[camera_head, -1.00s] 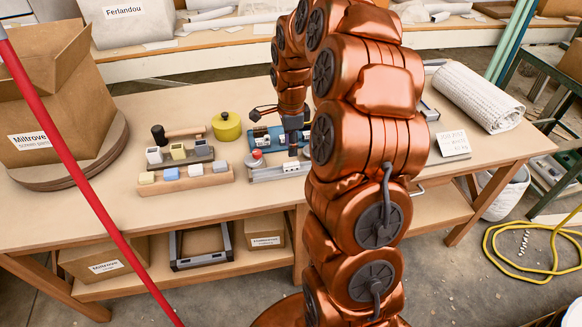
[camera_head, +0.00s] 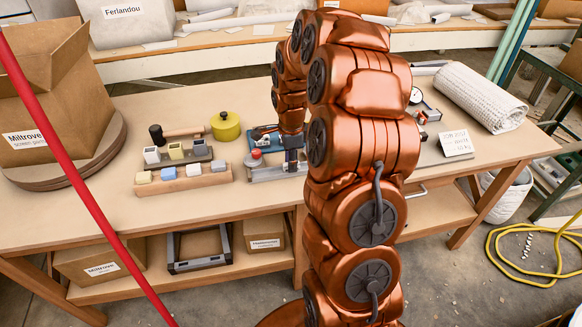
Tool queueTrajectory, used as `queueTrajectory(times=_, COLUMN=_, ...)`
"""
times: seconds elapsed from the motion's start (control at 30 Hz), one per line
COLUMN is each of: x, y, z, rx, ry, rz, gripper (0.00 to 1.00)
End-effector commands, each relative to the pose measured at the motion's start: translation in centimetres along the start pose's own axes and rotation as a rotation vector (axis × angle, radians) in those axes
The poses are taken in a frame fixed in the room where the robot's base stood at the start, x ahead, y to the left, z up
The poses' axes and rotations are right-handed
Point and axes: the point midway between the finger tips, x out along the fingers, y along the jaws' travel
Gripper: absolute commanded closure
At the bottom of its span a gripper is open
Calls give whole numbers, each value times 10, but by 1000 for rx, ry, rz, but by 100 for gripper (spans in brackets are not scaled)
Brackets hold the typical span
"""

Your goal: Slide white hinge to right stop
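The grey rail fixture (camera_head: 266,174) with a red knob (camera_head: 257,153) lies near the table's front edge, left of my arm. A small pale piece (camera_head: 290,167) shows on the fixture just under my gripper; it may be the white hinge, but it is mostly hidden. My gripper (camera_head: 291,160) points down over the fixture's right part. Its fingers are small and partly covered, so I cannot tell whether they are open or touching the piece. My arm hides the fixture's right end and the right stop.
A blue device (camera_head: 264,134) lies just behind the fixture. To the left are a wooden rail (camera_head: 183,184) with several coloured blocks, a yellow-green round pot (camera_head: 226,126) and a cardboard box (camera_head: 50,100).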

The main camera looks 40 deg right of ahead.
Motion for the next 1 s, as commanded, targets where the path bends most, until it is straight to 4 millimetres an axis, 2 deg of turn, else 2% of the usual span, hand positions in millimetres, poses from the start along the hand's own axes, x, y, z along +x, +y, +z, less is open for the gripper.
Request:
queueTrajectory(times=0.03, x=0, y=0, z=0, rx=0, ry=0, rz=0, gripper=77)
queueTrajectory(times=0.23, x=0, y=0, z=0, rx=0, ry=0, rz=0, gripper=97)
queueTrajectory(times=0.6, x=0, y=0, z=-1, rx=0, ry=0, rz=0, gripper=100)
queueTrajectory(times=1.0, x=0, y=0, z=-16, rx=1, ry=0, rz=1, gripper=100)
